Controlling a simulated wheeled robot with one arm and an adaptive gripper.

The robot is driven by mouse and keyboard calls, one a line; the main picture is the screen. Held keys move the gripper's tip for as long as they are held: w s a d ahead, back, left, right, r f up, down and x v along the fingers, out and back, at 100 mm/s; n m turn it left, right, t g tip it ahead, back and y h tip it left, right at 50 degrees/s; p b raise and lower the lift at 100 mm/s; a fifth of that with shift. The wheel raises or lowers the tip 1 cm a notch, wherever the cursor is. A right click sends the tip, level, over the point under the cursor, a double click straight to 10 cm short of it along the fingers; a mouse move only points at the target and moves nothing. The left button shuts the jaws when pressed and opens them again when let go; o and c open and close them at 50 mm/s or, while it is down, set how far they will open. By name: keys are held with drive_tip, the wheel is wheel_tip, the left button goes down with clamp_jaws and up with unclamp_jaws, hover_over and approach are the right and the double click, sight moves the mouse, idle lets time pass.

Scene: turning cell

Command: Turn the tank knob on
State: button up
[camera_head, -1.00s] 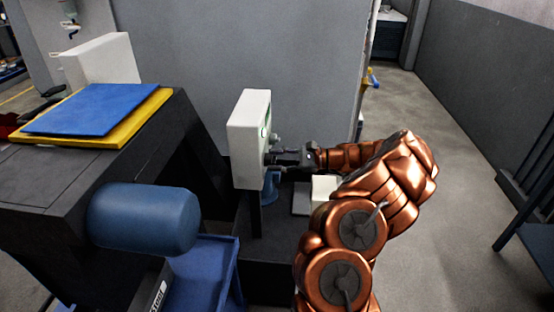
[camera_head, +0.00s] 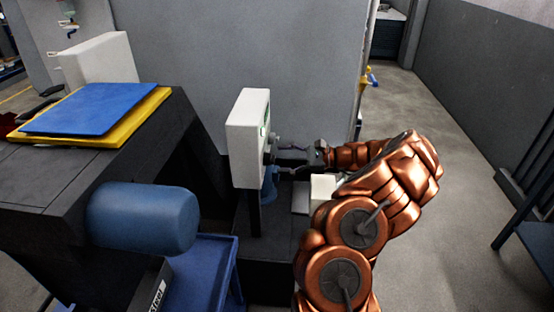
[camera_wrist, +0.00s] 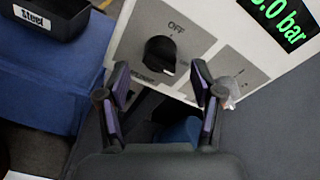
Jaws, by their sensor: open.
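The black tank knob (camera_wrist: 160,55) sits on the front of a white panel box (camera_wrist: 205,40), in the wrist view. "OFF" is printed above the knob, and other lettering beside it is partly hidden. The knob's pale mark points to the lower right, away from "OFF". My gripper (camera_wrist: 158,78) is open, its two fingers on either side of and just short of the knob, with nothing between them. In the head view the white box (camera_head: 247,140) stands upright on a post and my gripper (camera_head: 277,157) reaches its face from the right.
A green display (camera_wrist: 280,20) reads "0 bar" in part. A smaller second control (camera_wrist: 230,95) is right of my right finger. A blue cart (camera_head: 205,270) with a black "Steel" bin (camera_wrist: 50,15) stands at left. A dark bench (camera_head: 60,180) carries blue and yellow sheets.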

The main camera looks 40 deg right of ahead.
drive_tip(key=v, duration=0.9)
drive_tip(key=shift+d, duration=0.2)
drive_tip(key=shift+s, duration=0.1)
